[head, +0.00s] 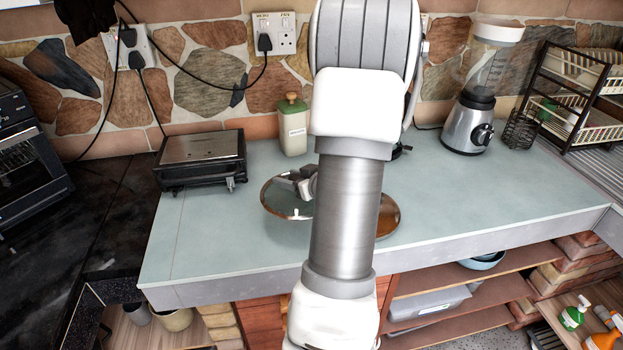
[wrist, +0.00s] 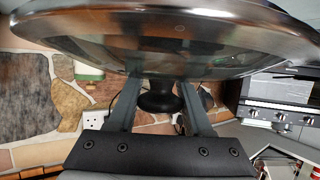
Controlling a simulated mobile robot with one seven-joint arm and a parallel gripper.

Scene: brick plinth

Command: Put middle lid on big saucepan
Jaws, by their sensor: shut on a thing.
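A round glass lid with a shiny metal rim (wrist: 75,22) fills the top of the wrist view. Its dark knob (wrist: 160,97) sits between the fingers of my gripper (wrist: 160,108), which is shut on it. In the head view the glass lid (head: 283,203) shows left of my arm over the counter, with part of my gripper (head: 303,182) at it. My arm hides the middle of this area. I cannot make out the big saucepan in either view, and no other lid can be told for sure.
A brown round edge (head: 388,216) shows right of my arm; I cannot tell what it belongs to. On the counter (head: 480,190) stand a grill (head: 201,160), a green-lidded canister (head: 293,126), a blender (head: 470,118) and a dish rack (head: 575,85). The counter's right part is largely clear.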

